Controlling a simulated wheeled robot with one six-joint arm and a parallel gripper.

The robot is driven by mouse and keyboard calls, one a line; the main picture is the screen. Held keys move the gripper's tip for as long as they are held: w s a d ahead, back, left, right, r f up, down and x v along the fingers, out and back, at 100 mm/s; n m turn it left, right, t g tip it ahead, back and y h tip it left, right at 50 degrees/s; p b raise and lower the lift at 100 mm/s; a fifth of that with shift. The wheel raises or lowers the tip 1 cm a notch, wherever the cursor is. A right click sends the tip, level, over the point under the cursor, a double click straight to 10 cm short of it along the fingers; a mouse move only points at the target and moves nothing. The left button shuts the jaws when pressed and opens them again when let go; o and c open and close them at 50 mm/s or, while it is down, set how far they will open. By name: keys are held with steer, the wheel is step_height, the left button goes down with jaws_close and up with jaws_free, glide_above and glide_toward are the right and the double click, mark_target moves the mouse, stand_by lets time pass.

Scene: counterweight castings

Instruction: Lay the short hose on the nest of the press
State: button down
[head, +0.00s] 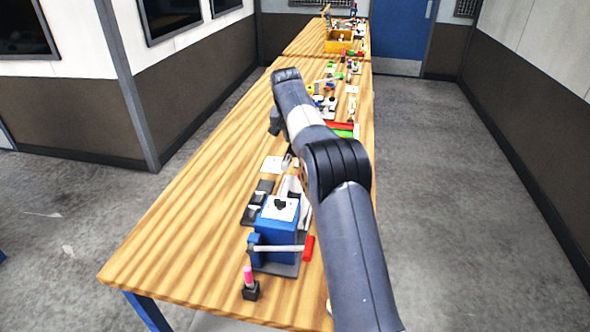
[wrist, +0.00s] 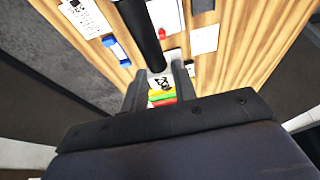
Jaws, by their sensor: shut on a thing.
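My gripper (wrist: 160,73) is shut on a dark, rod-like piece, which looks like the short hose (wrist: 142,32). The hose runs from between the fingers to the top edge of the wrist view, above the table. In the head view my arm hides most of the gripper, and I cannot make out the hose. The press (head: 279,228) stands near the front end of the table, with a blue body, a pale top and a red-ended lever. It is nearer the head camera than my gripper. I cannot tell its nest clearly.
The wooden table (head: 190,225) is clear along its left side. A pink-topped piece in a black holder (head: 250,285) stands in front of the press. Dark blocks (head: 259,196) lie just behind it. A yellow crate (head: 338,46) and several small items stand farther back.

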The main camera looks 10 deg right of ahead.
steer(key=shift+w+f, duration=0.1)
steer(key=shift+f, duration=0.45)
steer(key=shift+s+f+b, duration=0.2)
steer(key=shift+f+b, duration=0.1)
steer(key=shift+b, duration=0.25)
steer(key=shift+w+f+b, duration=0.1)
steer(key=shift+f+b, duration=0.25)
steer(key=shift+f, duration=0.15)
step_height(320, 180, down, 11)
steer(key=b, duration=0.8)
steer(key=shift+f+b, duration=0.15)
steer(key=shift+b, duration=0.15)
steer(key=shift+r+p, duration=0.2)
steer(key=shift+p, duration=0.3)
steer(key=shift+f+b, duration=1.55)
steer(key=shift+f, duration=1.4)
steer(key=shift+a, duration=0.1)
steer(key=shift+s+p, duration=0.2)
steer(key=shift+p, duration=0.65)
